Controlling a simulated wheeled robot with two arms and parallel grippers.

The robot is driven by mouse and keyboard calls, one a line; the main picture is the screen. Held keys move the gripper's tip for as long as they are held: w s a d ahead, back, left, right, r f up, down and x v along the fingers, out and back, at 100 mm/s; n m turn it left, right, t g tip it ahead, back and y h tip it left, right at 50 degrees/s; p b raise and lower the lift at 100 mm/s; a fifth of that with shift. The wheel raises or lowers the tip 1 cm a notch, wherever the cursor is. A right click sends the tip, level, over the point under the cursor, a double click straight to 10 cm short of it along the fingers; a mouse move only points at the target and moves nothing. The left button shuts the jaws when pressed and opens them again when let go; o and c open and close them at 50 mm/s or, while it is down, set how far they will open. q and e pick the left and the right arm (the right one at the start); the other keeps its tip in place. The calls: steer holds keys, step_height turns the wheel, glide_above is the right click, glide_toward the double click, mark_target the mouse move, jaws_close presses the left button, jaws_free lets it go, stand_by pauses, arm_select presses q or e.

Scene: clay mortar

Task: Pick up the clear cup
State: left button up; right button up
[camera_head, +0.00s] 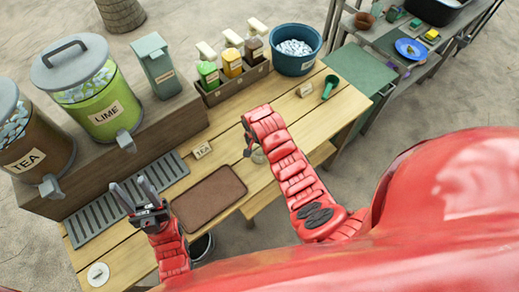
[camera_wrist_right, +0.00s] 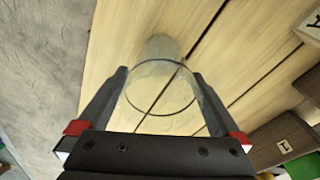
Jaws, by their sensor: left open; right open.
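The clear cup (camera_wrist_right: 160,92) is see-through, with a dark round rim. In the right wrist view it sits between the two fingers of my right gripper (camera_wrist_right: 160,74), which is open around it. I cannot tell whether either finger touches the cup. In the head view the cup (camera_head: 259,157) is partly hidden behind my right arm on the wooden table. My right gripper (camera_head: 248,145) is mostly hidden there too. My left gripper (camera_head: 134,194) is open and empty, above the table's left part near the grey drip grate.
A brown mat (camera_head: 209,194) lies left of the cup. A small TEA sign (camera_head: 202,150) stands behind it. Lime (camera_head: 100,105) and tea dispensers (camera_head: 35,140), a bottle box (camera_head: 235,84) and an ice bucket (camera_head: 294,48) line the back.

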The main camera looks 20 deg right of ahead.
steer(key=shift+f, duration=0.35)
steer(key=c, duration=1.1)
steer(key=shift+r, duration=0.1)
